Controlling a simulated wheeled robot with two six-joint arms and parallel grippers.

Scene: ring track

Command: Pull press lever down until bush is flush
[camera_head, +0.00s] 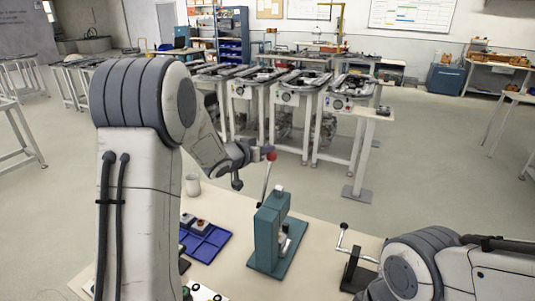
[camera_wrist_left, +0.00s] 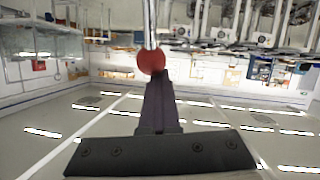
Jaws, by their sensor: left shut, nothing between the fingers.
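The teal arbor press (camera_head: 267,232) stands upright on the bench. Its lever (camera_head: 266,183) points up, tilted slightly right, and ends in a red knob (camera_head: 271,156). My left gripper (camera_head: 243,163) is at the knob's left, close to it. In the left wrist view the red knob (camera_wrist_left: 151,61) is just beyond the tips of the shut fingers (camera_wrist_left: 158,90); I cannot tell whether they touch it. The fingers hold nothing. The bush is too small to make out at the press. My right arm shows at lower right, but its gripper does not.
A blue compartment tray (camera_head: 205,241) with small parts lies left of the press. A black crank fixture (camera_head: 355,268) stands to the right. Bare bench (camera_head: 315,238) lies between the press and the fixture.

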